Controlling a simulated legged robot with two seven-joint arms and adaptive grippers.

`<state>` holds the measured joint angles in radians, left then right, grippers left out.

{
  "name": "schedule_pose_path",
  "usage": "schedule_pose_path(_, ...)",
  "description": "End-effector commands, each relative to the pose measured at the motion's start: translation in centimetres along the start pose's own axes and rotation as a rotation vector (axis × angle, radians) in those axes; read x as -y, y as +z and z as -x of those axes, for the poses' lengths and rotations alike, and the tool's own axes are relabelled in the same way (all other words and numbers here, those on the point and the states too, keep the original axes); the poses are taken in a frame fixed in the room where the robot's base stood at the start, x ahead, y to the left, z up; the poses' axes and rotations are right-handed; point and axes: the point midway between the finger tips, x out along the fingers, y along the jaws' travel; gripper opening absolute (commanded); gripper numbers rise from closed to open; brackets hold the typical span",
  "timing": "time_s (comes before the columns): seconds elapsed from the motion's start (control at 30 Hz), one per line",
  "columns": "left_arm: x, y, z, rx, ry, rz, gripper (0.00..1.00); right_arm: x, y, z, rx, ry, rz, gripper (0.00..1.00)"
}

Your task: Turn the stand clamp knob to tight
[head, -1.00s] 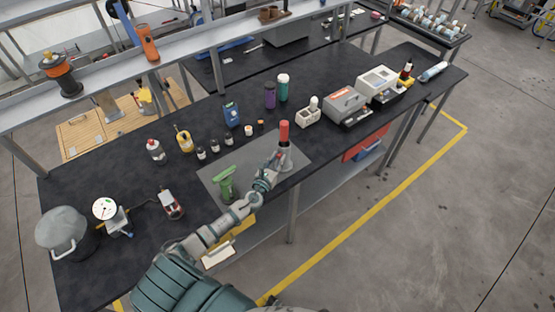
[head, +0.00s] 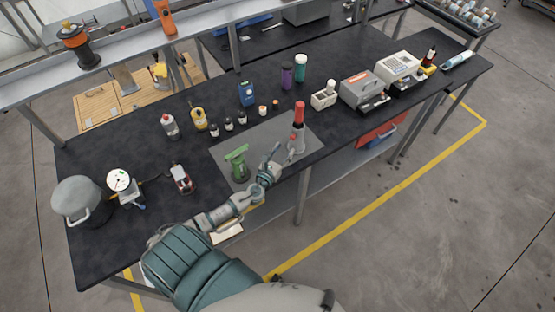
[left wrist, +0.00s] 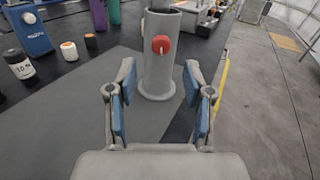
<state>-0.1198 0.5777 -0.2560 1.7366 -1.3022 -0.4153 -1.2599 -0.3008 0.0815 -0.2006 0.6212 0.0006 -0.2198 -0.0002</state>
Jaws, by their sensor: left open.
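The stand is an upright grey cylinder with a red object in its top, (head: 297,140) on the grey mat (head: 262,150). In the left wrist view the stand (left wrist: 158,75) is straight ahead, with a round red knob (left wrist: 161,45) with a pale mark on its near side. My left gripper (head: 274,151) is just left of the stand. Its two blue-padded fingers (left wrist: 163,104) are spread, empty and apart from the stand, below the knob in the picture. My right gripper is not in view.
A green spray-type tool (head: 238,163) stands on the mat left of my gripper. Small dark bottles (head: 228,124) and a blue container (head: 247,93) are behind. A grey-and-red device (head: 362,90) is right. The black bench's front edge is close.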

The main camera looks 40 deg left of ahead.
Motion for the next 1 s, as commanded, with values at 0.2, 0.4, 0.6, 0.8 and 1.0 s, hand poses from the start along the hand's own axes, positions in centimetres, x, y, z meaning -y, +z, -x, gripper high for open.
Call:
schedule_pose_path(0.2, -0.1, -0.2, 4.3, -0.004, -0.001, -0.001, 0.52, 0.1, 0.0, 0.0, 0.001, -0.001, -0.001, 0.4)
schedule_pose_path(0.4, -0.1, -0.2, 5.9, -0.002, -0.001, 0.0, 0.52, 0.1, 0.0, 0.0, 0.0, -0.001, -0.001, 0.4)
schedule_pose_path(0.6, -0.1, -0.2, 6.0, -0.002, -0.001, 0.0, 0.52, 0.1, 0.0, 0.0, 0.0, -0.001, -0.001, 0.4)
schedule_pose_path(0.8, -0.1, -0.5, 6.2, -0.011, 0.014, 0.097, 0.5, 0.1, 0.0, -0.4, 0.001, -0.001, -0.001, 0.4)
schedule_pose_path(1.0, -0.1, -2.7, 7.4, -0.056, 0.126, 0.919, 0.5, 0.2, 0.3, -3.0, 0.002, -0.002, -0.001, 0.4)
